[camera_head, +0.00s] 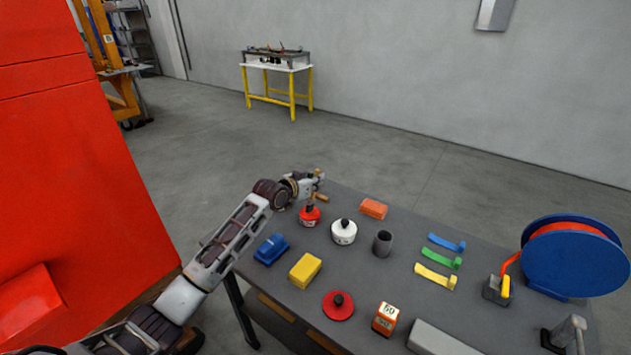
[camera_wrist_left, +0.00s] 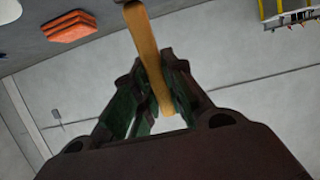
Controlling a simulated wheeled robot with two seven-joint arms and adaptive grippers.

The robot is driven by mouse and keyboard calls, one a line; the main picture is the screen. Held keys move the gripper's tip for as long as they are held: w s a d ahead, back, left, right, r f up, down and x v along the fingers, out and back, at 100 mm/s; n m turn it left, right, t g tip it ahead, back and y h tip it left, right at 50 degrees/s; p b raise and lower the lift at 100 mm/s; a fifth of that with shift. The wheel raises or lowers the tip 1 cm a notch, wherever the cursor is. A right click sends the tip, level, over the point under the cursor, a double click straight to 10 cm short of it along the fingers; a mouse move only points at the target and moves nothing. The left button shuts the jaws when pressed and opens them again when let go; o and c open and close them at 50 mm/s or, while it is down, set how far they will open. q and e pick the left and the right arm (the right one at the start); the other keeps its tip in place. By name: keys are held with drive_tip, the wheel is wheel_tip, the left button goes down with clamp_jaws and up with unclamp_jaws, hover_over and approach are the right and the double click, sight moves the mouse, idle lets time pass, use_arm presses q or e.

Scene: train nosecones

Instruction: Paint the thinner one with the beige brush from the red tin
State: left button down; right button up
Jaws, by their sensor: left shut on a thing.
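My left gripper (camera_head: 316,182) is at the table's far left corner, beyond the red tin. It is shut on the tan handle of a brush (camera_head: 321,197). In the left wrist view the handle (camera_wrist_left: 148,55) runs between the fingers (camera_wrist_left: 150,100); the bristles cannot be made out. The red tin (camera_head: 309,217), with a dark top, stands upright near the left edge of the table. A large red body (camera_head: 80,190), possibly a train nosecone, fills the left side. I cannot tell which thing is the thinner one. My right gripper is out of view.
The grey table (camera_head: 370,285) holds a white tin (camera_head: 343,231), dark cup (camera_head: 382,243), orange block (camera_head: 374,208), blue tool (camera_head: 271,248), yellow block (camera_head: 305,270), red disc (camera_head: 339,306), coloured strips (camera_head: 441,259) and a blue reel (camera_head: 575,257).

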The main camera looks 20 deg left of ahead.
use_arm(q)
drive_tip(key=shift+f, duration=0.35)
idle(1.1)
drive_tip(key=shift+r+p, duration=1.45)
drive_tip(key=shift+r, duration=0.25)
drive_tip(key=shift+r+p, duration=1.15)
drive_tip(key=shift+r, duration=0.1)
drive_tip(key=shift+r+p, duration=0.65)
drive_tip(key=shift+r, duration=0.05)
drive_tip(key=shift+f, duration=0.1)
